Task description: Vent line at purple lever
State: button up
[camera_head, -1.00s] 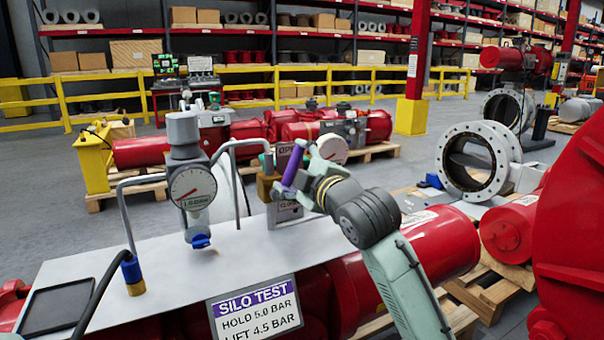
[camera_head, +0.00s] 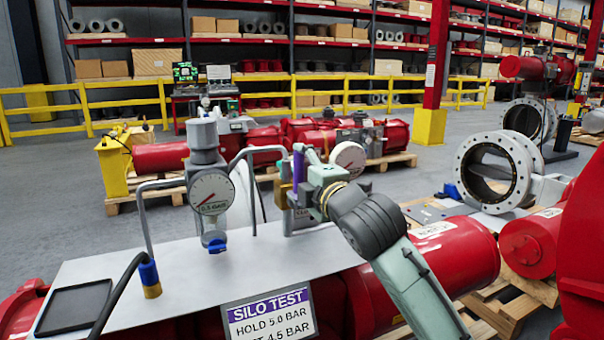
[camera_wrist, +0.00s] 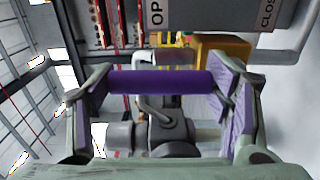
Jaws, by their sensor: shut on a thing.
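The purple lever (camera_head: 298,164) stands nearly upright at the pipework on the grey plate (camera_head: 120,270). My gripper (camera_head: 308,176) is shut on it, reaching in from the right. In the wrist view the lever (camera_wrist: 160,82) lies across between the two finger pads of my gripper (camera_wrist: 160,100). Behind it are a brass-coloured block (camera_wrist: 222,46) and a sign with partly cut-off OPEN and CLOSED lettering. The round gauge (camera_head: 211,191) left of the lever has a red needle pointing low left; its small readout seems to say 0.5 BAR.
A SILO TEST sign (camera_head: 268,315) on the plate's front reads HOLD 5.0 BAR, with a partly cut-off 4.5 BAR line. A black tray (camera_head: 75,307) and a hose with a blue fitting (camera_head: 149,274) are at the left. Red cylinders (camera_head: 445,250) lie at the right.

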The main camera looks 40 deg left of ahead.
jog(key=o, duration=1.7)
jog(key=v, duration=1.2)
